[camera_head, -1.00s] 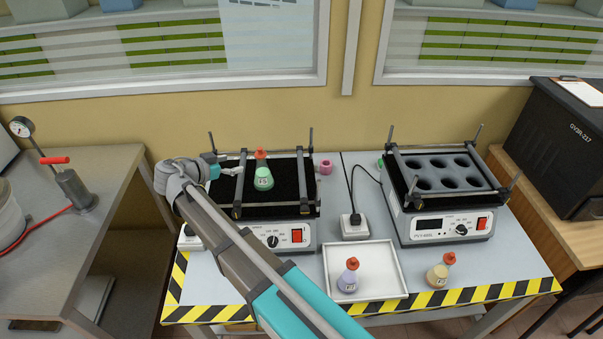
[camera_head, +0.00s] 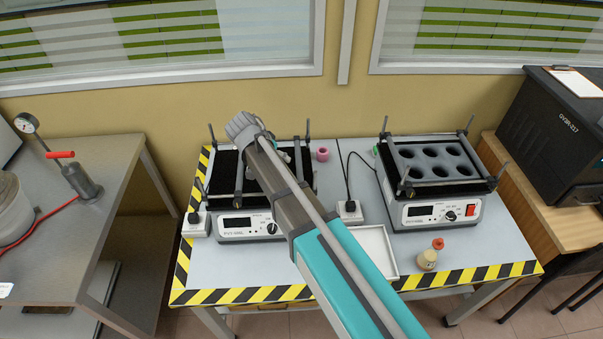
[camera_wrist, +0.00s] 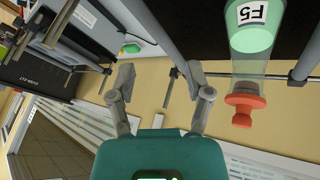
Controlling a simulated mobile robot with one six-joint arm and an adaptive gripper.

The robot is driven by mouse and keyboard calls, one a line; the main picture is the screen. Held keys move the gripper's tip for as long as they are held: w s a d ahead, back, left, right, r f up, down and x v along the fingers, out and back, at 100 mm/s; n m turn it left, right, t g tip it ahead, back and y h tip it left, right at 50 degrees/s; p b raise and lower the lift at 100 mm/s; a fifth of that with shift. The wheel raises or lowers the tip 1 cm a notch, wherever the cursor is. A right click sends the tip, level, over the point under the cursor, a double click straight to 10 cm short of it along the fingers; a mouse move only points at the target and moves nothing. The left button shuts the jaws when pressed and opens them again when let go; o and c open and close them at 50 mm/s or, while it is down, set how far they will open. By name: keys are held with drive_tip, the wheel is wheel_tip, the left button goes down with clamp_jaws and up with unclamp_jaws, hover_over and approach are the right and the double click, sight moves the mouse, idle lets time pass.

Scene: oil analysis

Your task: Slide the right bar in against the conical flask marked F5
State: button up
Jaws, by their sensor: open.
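The conical flask marked F5 (camera_wrist: 250,40), with green contents and an orange stopper, shows at the upper right of the wrist view. My arm hides it in the head view. A grey bar, which looks like the right bar (camera_wrist: 161,32), runs between the flask and my gripper, apart from the flask in the wrist view. The right bar also shows in the head view (camera_head: 298,165). The left bar (camera_head: 239,178) crosses the left shaker. My gripper (camera_wrist: 156,78) is open, with its fingertips near the bar's end; I cannot tell whether they touch it. My arm mostly hides it in the head view.
The left shaker's posts (camera_head: 212,132) and thin rear rail (camera_wrist: 275,77) are near my gripper. A second shaker (camera_head: 433,175) stands to the right. A white tray (camera_head: 377,238) and a stoppered flask (camera_head: 427,259) are at the front.

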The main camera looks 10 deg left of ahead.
drive_tip(key=d+r+n+g+y+p, duration=0.2)
drive_tip(key=d+p, duration=0.1)
drive_tip(key=d, duration=0.2)
wheel_tip(320, 180, up, 3)
drive_tip(key=n+g+y+p, duration=0.3)
drive_tip(key=y+p, duration=0.1)
drive_tip(key=y, duration=0.1)
hover_over(301, 180)
drive_tip(key=d, duration=0.3)
drive_tip(key=shift+w+a, duration=0.1)
drive_tip(key=shift+w, duration=0.25)
drive_tip(key=shift+f+b, duration=0.1)
drive_tip(key=shift+b, duration=0.25)
drive_tip(key=b+x, duration=1.3)
drive_tip(key=shift+w+f, duration=0.15)
drive_tip(key=shift+f, duration=0.15)
clamp_jaws()
